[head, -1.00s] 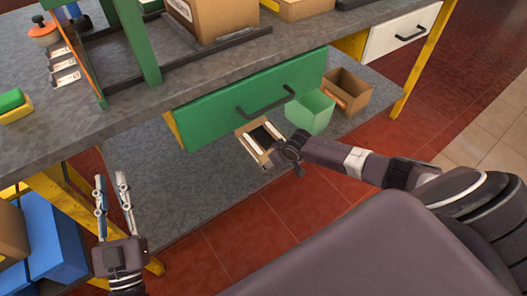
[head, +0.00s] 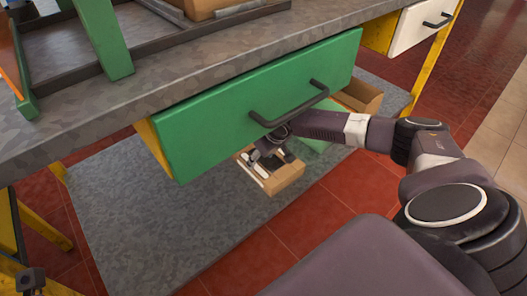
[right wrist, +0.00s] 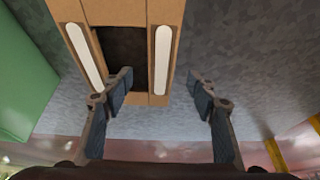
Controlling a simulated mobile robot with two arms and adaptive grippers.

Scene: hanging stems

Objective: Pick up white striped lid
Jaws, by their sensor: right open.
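A brown cardboard piece with white stripes (head: 287,179), seemingly the white striped lid, is low down under the green drawer. In the right wrist view it shows as a cardboard frame (right wrist: 118,12) with two long white stripes beside a dark opening. My right gripper (head: 268,150) is over it in the head view and partly covers it. In the right wrist view my right gripper (right wrist: 160,79) is open and empty. Its left finger overlaps the cardboard; its right finger is over grey floor. Only a small dark part, likely of my left gripper (head: 30,281), shows at the lower left.
A green drawer with a black handle (head: 290,105) hangs from the workbench (head: 200,52) just above my right gripper. A green bin (head: 318,140) and an open cardboard box (head: 360,97) stand to the right. The grey mat (head: 150,225) to the left is clear.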

